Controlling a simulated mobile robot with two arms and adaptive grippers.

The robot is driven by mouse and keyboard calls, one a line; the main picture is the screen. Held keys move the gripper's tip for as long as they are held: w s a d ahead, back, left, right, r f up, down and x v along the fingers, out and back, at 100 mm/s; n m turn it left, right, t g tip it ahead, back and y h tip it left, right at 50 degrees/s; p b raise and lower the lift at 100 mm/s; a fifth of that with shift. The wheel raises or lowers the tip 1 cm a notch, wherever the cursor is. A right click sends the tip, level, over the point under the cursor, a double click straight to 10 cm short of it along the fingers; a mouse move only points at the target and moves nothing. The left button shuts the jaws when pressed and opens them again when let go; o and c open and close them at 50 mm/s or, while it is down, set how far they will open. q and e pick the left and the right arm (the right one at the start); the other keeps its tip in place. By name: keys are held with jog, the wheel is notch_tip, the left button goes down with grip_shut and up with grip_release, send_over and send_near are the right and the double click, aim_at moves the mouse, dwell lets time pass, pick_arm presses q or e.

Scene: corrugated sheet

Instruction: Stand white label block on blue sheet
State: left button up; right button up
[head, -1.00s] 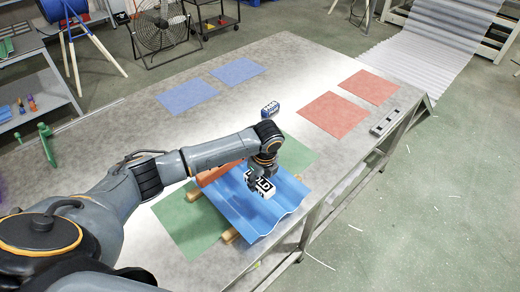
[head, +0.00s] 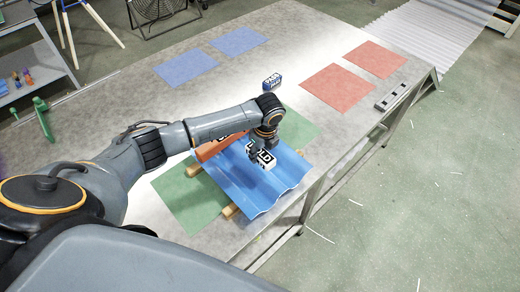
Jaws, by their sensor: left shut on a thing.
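The blue corrugated sheet (head: 257,194) lies across wooden supports (head: 231,211) on a green mat (head: 180,209). The white label block (head: 262,158) with black lettering is at the upper part of the blue sheet. My left gripper (head: 257,150) reaches over the sheet and is shut on the white block, partly covering it. I cannot tell whether the block touches the sheet. My right gripper is not in view.
An orange piece (head: 214,147) lies beside the blue sheet, partly behind my arm. A blue-and-white block (head: 271,82) stands behind. Red mats (head: 337,89) and blue mats (head: 186,68) lie flat on the grey table (head: 290,44). A dark bar (head: 391,96) lies near the right edge.

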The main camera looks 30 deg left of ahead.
aim_at(260, 169)
pick_arm(q)
jog(key=shift+f, duration=0.65)
jog(key=shift+f+b, duration=0.4)
jog(key=shift+b, duration=0.1)
notch_tip(260, 169, down, 2)
jog(key=shift+f+b, duration=0.2)
jog(key=shift+b, duration=0.45)
jog(key=shift+f+b, duration=0.3)
jog(key=shift+f, duration=0.4)
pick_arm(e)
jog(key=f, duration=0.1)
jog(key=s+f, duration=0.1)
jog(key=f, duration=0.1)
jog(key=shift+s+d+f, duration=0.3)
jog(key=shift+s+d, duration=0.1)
pick_arm(q)
jog(key=shift+f, duration=0.2)
